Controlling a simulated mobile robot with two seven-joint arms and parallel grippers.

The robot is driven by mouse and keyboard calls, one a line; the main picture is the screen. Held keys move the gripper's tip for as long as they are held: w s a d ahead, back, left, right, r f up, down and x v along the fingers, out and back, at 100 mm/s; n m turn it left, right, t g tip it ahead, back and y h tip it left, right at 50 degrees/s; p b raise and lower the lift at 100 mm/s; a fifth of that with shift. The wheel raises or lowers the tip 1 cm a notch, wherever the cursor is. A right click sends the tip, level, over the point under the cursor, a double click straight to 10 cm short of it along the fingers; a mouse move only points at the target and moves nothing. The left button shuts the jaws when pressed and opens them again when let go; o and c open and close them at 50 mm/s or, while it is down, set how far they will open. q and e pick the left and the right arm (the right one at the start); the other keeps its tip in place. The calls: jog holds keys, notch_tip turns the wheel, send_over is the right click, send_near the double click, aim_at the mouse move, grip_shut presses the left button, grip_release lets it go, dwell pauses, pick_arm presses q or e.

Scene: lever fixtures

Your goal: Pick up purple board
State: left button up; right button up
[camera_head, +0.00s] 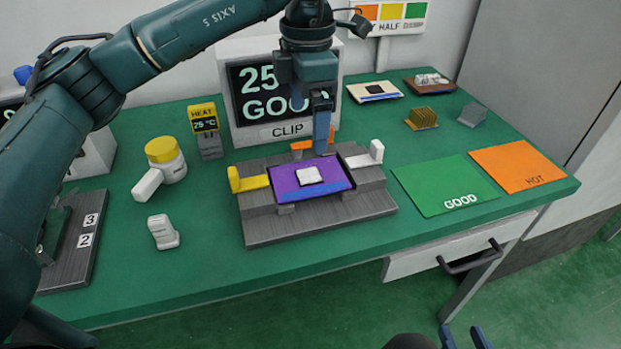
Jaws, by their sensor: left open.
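The purple board (290,187) with a white square on it lies in the grey fixture (320,228) in the middle of the table. A yellow lever (250,183) is at the fixture's left, a white lever (366,156) at its right, and an orange part (308,145) behind the board. My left gripper (321,140) points down just behind the board's back edge, above or beside the orange part; contact cannot be told. It is open and holds nothing visible. My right gripper (464,338) is at the bottom edge, low in front of the table, with its fingers apart and empty.
A display (278,90) reading GOOD and CLIP stands behind the fixture. Green GOOD (445,185) and orange HOT (517,165) mats lie clear at right. Small boards sit at the back right.

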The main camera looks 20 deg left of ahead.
aim_at(309, 175)
pick_arm(q)
notch_tip(309, 175, down, 12)
jog(key=shift+s+d+r+b, duration=0.1)
jog(key=shift+r+b, duration=0.15)
jog(key=shift+b, duration=0.2)
jog(key=c, duration=0.9)
jog(key=shift+r, duration=0.1)
jog(key=shift+c, duration=0.2)
